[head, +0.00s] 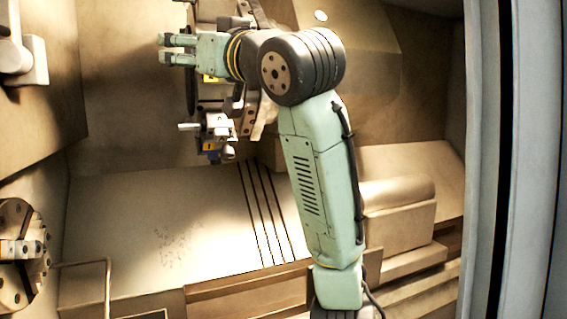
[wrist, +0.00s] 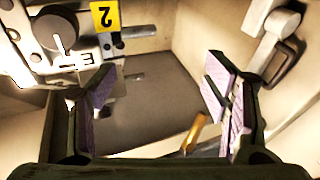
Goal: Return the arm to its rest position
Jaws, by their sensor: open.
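My gripper (head: 178,49) is at the upper left of the head view, at the end of my green arm, which reaches up and bends left inside the machine. The two fingers point left and stand apart, with nothing between them. In the wrist view the fingers with purple pads (wrist: 165,100) are spread wide and empty. Behind my gripper in the head view is the tool turret (head: 207,92), partly hidden by my arm.
A round chuck (head: 22,255) sits at the lower left of the head view. A yellow label with a 2 (wrist: 105,16) is on the turret. A sloped panel with dark grooves (head: 160,225) lies below my gripper. A grey door edge (head: 485,160) stands at right.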

